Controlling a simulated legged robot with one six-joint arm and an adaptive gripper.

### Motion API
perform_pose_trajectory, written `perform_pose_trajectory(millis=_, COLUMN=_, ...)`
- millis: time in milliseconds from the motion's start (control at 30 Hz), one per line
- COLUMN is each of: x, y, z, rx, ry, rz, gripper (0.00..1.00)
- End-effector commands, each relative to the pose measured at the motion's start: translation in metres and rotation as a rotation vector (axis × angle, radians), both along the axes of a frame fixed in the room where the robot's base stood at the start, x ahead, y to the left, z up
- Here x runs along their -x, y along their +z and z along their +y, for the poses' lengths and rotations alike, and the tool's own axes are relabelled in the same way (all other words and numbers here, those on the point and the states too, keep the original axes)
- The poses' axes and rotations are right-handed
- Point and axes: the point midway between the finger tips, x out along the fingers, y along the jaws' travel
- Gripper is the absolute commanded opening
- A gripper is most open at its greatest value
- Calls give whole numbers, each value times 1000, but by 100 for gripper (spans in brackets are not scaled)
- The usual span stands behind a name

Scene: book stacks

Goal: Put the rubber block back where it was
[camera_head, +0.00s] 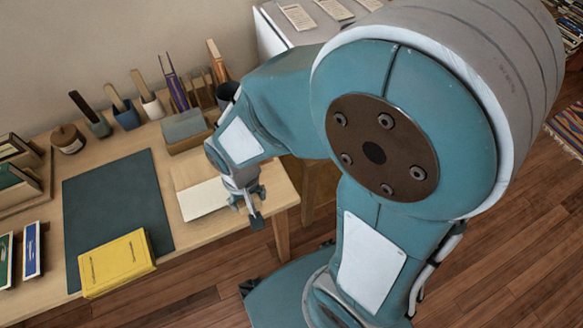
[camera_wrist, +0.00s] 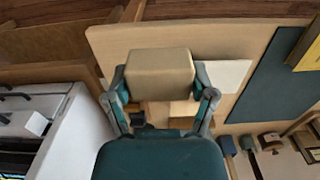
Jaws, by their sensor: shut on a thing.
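The rubber block (camera_wrist: 160,75) is a plain tan box shape in the wrist view. My gripper (camera_wrist: 162,92) is shut on it, with one teal finger at each side. In the head view my gripper (camera_head: 248,204) hangs near the right end of the wooden desk (camera_head: 170,237), by a white sheet. The block cannot be made out in the head view. The wrist view shows the desk top behind the block, and the block hides part of it.
A dark mat (camera_head: 115,210) carries a yellow book (camera_head: 116,263). A white sheet (camera_head: 203,199) lies right of the mat. A grey block (camera_head: 184,125) sits on a brown box (camera_head: 187,143), with several filled pots behind. A white cabinet (camera_wrist: 45,125) stands beside the desk.

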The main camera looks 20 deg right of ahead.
Motion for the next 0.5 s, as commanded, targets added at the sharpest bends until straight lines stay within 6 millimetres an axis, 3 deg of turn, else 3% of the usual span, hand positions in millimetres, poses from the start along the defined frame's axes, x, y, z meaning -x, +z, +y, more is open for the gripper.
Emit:
perform_pose_trajectory(millis=167, x=-5, y=-5, z=-2, rx=4, ry=-1, rz=1, gripper=28)
perform_pose_trajectory(millis=500, x=-58, y=-36, z=-58, rx=-7, ry=-5, rz=3, gripper=28)
